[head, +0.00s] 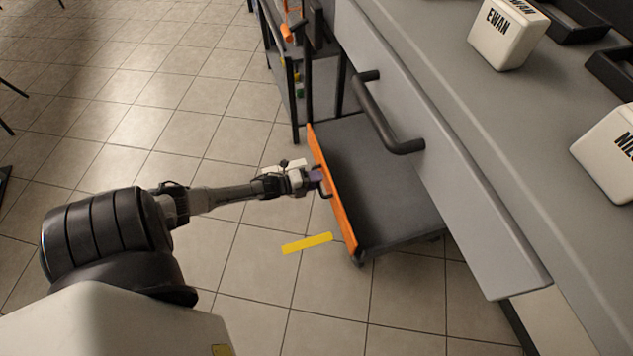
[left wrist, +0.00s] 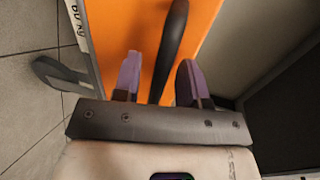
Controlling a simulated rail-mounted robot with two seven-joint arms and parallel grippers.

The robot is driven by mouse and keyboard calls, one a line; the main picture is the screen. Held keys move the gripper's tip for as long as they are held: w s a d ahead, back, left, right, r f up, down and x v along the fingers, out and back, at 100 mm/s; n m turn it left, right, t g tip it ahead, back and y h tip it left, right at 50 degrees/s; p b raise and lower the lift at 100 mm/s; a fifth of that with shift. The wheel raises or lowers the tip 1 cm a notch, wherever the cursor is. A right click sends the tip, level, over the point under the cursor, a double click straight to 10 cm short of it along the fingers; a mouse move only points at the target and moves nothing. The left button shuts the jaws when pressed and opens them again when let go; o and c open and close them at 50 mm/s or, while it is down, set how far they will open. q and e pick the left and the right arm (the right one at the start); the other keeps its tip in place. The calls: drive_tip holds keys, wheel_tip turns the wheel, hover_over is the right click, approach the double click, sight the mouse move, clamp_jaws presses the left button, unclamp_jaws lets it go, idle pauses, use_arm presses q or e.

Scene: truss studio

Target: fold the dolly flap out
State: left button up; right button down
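The dolly (head: 385,170) is a low dark platform on the tiled floor, partly under the grey counter. Its orange flap (head: 343,210) runs along its left edge and looks folded up. In the left wrist view the orange flap (left wrist: 130,25) fills the upper middle, with a black bar handle (left wrist: 173,40) on it. My left gripper (head: 322,181) is at the flap's outer face. Its two purple fingers (left wrist: 160,75) are apart, one on each side of the handle, with gaps showing. I cannot tell whether either finger touches it. My right gripper is not in view.
The grey counter (head: 440,150) with a black handle (head: 385,120) overhangs the dolly's right side. A dark-framed cart (head: 297,75) stands behind. A yellow strip (head: 307,243) lies on the floor left of the dolly. Open floor (head: 150,120) extends left.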

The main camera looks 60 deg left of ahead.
use_arm(q)
drive_tip(key=shift+w, duration=0.2)
drive_tip(key=shift+c, duration=0.3)
clamp_jaws()
